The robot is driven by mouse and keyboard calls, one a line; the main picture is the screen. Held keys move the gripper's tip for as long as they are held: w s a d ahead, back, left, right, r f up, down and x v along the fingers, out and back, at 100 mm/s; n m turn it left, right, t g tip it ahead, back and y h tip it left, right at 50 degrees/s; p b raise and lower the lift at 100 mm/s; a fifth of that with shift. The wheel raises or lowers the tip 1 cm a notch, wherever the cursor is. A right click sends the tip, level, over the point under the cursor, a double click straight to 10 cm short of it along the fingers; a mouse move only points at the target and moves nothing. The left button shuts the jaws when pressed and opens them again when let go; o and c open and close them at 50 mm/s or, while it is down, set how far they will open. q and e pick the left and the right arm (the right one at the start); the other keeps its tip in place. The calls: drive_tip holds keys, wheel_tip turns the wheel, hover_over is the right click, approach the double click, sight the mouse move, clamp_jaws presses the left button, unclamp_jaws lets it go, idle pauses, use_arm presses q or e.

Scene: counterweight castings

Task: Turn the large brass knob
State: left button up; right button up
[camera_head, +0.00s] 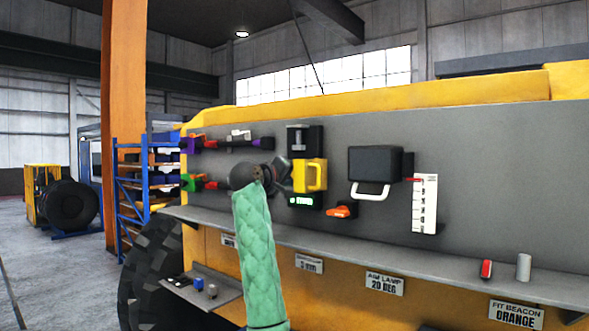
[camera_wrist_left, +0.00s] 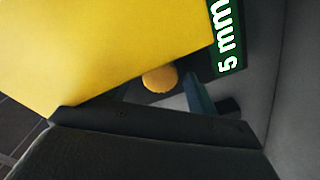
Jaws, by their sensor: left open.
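A round brass-coloured knob (camera_wrist_left: 158,78) shows in the left wrist view, partly covered by a yellow block (camera_wrist_left: 90,50); I cannot tell its full size. In the head view I cannot make the knob out; my left wrist and gripper stand in front of that area. My left gripper (camera_head: 282,173) is at the left side of the yellow housing (camera_head: 311,175) on the grey panel. It is open, with nothing seen between its fingers, and the knob appears ahead of it. I cannot tell whether they touch. My right gripper is not in view.
A green-lit display (camera_wrist_left: 229,40) reading 5 mm is beside the knob. An orange part (camera_head: 341,211), a black box with a white handle (camera_head: 372,190) and a white scale (camera_head: 424,205) are to the right.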

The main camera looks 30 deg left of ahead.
use_arm(q)
drive_tip(key=shift+w+a, duration=0.1)
drive_tip(key=shift+w, duration=0.2)
